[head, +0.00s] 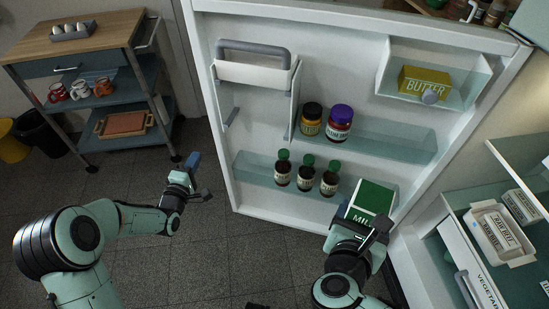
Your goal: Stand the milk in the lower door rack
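The milk carton (371,197), green and white, shows at the right end of the lower door rack (257,178) in the head view. It looks slightly tilted. Its lower part is hidden behind my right gripper (362,234), whose fingers sit at the carton's sides and appear shut on it. I cannot tell whether the carton's base touches the rack floor. My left gripper (197,181) is open and empty, over the floor to the left of the open fridge door.
Several dark bottles with green caps (307,175) stand in the lower rack, left of the milk. Two jars (326,121) stand in the rack above; a butter box (424,82) is in the top right compartment. A trolley (90,70) stands at left.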

